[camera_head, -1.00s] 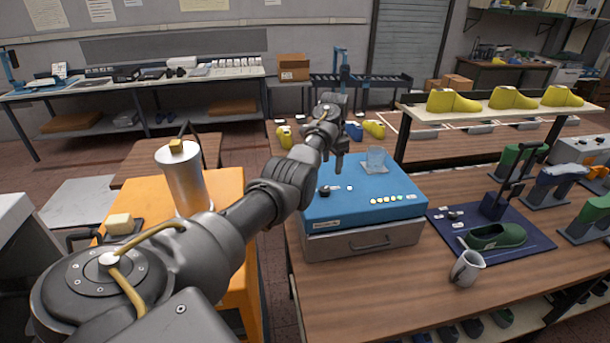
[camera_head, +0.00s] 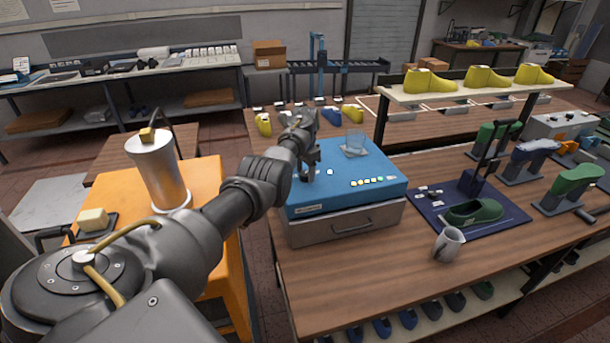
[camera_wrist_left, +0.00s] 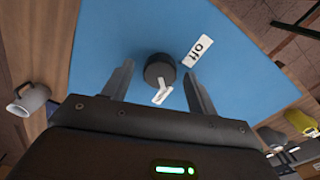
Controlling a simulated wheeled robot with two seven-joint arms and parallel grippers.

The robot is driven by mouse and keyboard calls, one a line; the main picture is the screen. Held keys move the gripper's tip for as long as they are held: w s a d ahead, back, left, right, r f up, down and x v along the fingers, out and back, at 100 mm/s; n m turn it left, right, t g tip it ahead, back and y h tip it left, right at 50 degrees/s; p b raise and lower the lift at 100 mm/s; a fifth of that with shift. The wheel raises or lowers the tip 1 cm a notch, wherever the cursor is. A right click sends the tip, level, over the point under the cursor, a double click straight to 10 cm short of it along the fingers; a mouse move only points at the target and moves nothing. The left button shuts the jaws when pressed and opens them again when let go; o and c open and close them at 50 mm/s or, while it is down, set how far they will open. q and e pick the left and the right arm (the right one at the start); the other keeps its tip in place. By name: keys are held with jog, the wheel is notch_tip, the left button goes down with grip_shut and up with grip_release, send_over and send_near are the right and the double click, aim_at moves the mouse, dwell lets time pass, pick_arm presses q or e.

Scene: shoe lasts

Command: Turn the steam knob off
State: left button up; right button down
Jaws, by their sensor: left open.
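The steam knob (camera_wrist_left: 158,68) is black and round on the blue top of a box (camera_head: 350,180). In the left wrist view, a white "off" label (camera_wrist_left: 197,51) lies at its upper right. A white mark shows at the knob's lower side, away from that label. My left gripper (camera_wrist_left: 160,70) is open, with one finger on each side of the knob; I cannot tell whether either touches it. In the head view, my left gripper (camera_head: 308,167) is low over the box's left part and largely hides the knob. My right gripper is not in view.
A metal cylinder (camera_head: 160,175) stands on the orange stand at left. A mug (camera_head: 448,245) and green shoe (camera_head: 474,212) are to the right. Bare table lies before the box.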

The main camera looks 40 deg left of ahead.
pick_arm(q)
jog(key=shift+f, duration=0.25)
jog(key=c, duration=1)
